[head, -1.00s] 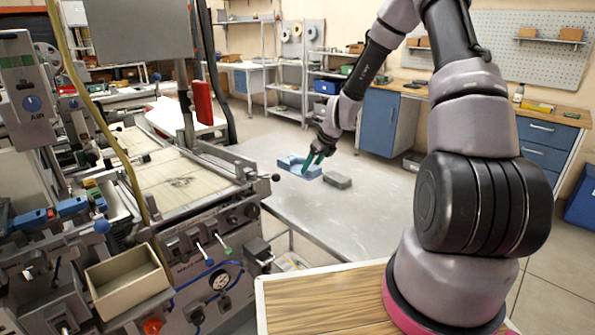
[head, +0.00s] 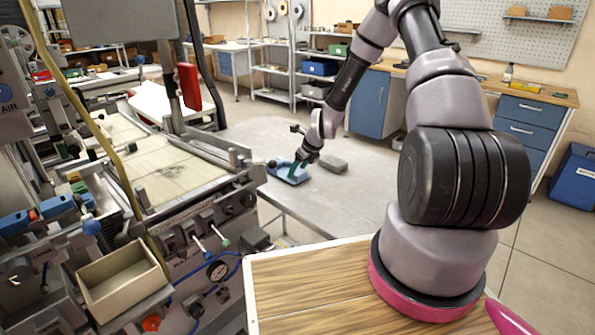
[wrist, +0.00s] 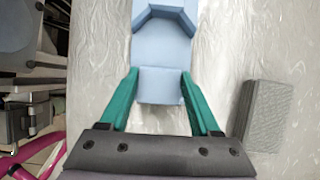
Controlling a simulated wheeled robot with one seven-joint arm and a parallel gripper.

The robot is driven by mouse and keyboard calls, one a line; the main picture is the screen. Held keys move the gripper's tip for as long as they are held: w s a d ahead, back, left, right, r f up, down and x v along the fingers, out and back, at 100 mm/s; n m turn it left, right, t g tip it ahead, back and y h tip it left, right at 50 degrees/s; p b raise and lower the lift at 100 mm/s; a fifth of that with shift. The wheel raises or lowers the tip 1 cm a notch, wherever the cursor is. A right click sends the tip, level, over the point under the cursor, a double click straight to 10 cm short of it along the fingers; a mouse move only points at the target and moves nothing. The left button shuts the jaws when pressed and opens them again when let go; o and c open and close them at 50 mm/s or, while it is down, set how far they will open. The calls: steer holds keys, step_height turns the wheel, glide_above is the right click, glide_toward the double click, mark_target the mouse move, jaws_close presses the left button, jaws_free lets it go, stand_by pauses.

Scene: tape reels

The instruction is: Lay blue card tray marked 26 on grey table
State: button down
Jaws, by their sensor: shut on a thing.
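The blue card tray (wrist: 165,50) is light blue and lies at or just above the grey table (head: 345,193); I cannot tell whether it touches the top. It also shows in the head view (head: 291,175), near the table's left edge. My gripper (wrist: 160,90) has green fingers on either side of the tray's near end and is shut on it. The gripper also shows in the head view (head: 297,170), over the tray. No number 26 is readable on the tray. The tray's far end is cut off in the wrist view.
A grey block (head: 333,163) lies on the table just right of the tray; it shows at right in the wrist view (wrist: 266,115). A machine with an open beige box (head: 122,281) stands at the left. The table's near right part is clear.

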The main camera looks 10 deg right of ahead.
steer(key=shift+f, duration=0.25)
steer(key=shift+c, duration=0.5)
jaws_free()
